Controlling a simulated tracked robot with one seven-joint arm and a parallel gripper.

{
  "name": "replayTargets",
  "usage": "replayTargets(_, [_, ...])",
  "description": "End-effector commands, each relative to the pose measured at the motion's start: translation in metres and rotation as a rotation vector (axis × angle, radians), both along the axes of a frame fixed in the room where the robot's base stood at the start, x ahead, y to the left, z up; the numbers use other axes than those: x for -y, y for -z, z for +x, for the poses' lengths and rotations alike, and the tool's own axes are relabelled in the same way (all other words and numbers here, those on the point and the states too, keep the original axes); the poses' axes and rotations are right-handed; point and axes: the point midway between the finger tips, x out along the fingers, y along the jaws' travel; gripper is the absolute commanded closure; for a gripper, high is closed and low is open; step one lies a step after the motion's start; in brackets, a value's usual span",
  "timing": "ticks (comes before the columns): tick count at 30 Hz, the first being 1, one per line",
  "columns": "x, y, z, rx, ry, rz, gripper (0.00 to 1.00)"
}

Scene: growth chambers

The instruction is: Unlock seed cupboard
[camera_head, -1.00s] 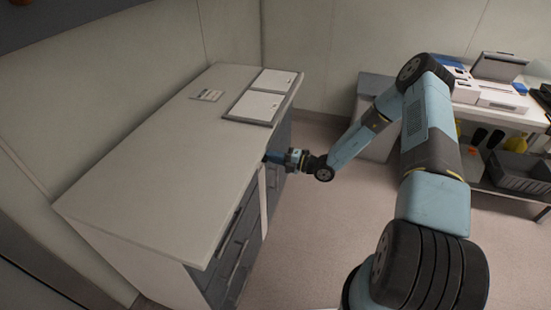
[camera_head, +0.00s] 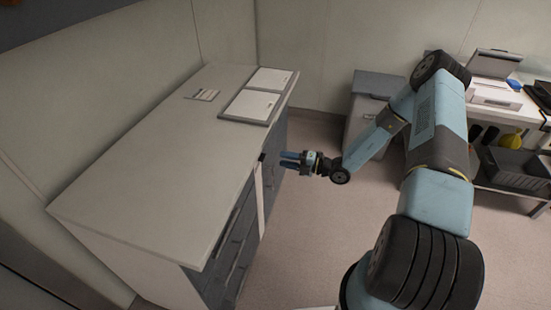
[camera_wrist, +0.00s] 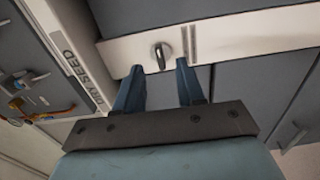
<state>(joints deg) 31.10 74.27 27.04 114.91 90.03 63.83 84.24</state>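The cupboard (camera_head: 160,170) is a long pale-topped unit with grey fronts, on the left in the head view. In the wrist view, its white strip (camera_wrist: 232,38) carries a small rounded metal piece (camera_wrist: 160,55), which looks like a key or lock. I cannot tell its turned position. A label (camera_wrist: 84,75) reading "DRY SEED" is on the left. My gripper (camera_head: 284,160) is open and empty, a little way off the cupboard front. In the wrist view, the fingertips (camera_wrist: 160,72) sit either side of the metal piece, short of it. A small dark piece (camera_head: 262,157) shows at the cupboard's edge.
Two white panels in a grey tray (camera_head: 252,105) and a small card (camera_head: 203,95) lie on the cupboard top. A grey cabinet (camera_head: 365,110) and a loaded bench stand at the back right. Small coloured items (camera_wrist: 18,85) show at left in the wrist view. Floor in front is clear.

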Motion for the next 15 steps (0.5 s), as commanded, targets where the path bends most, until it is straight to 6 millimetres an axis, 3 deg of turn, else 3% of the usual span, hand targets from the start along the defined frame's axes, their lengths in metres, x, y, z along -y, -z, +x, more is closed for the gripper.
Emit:
replayTargets(6, [0.038,0.000,-0.014,-0.001,0.002,0.000,0.61])
replayTargets(15, [0.063,0.001,-0.024,-0.001,0.000,-0.001,0.61])
